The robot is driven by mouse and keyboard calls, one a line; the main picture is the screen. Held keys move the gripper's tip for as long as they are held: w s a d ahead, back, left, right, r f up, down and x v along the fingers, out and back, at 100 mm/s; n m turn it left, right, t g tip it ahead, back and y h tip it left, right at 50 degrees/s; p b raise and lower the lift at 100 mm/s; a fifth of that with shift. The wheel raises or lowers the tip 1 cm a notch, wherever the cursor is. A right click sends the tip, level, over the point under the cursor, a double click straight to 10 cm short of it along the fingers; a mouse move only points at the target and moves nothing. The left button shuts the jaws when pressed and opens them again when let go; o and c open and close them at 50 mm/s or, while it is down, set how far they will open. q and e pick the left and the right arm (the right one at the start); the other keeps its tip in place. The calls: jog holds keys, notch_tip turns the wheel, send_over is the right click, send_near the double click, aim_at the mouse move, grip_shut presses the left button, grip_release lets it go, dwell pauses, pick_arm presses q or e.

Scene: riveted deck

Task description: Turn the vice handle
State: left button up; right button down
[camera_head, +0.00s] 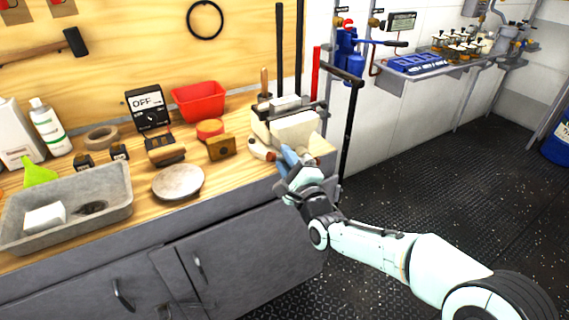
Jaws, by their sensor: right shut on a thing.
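The vice (293,132) is a cream-coloured block with dark jaws at the right end of the wooden bench. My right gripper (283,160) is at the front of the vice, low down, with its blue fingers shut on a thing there. That thing is most likely the vice handle, but it is small and largely hidden by the fingers. A cream and dark rounded part (260,150) shows just left of the fingers. My left gripper is not in view.
Tall dark bars (279,50) stand behind the vice. The deck floor (450,180) at right is open.

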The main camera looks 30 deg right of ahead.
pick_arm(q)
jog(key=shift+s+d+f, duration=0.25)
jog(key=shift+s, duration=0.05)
pick_arm(e)
jog(key=shift+d+r+m+h, duration=0.4)
jog(key=shift+r+m, duration=0.1)
jog(key=shift+m, duration=0.5)
jog(key=c, duration=1.2)
grip_release()
jog(key=shift+s, duration=0.1)
jog(key=shift+c, duration=0.2)
jog(key=shift+o, duration=0.2)
jog(key=shift+s+r, duration=0.1)
jog(key=shift+s, duration=0.1)
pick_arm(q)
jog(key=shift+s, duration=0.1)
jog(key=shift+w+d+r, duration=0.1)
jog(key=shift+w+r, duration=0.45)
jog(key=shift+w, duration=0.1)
pick_arm(e)
jog(key=v, duration=1.3)
jog(key=shift+s, duration=0.2)
jog(key=shift+r, duration=0.1)
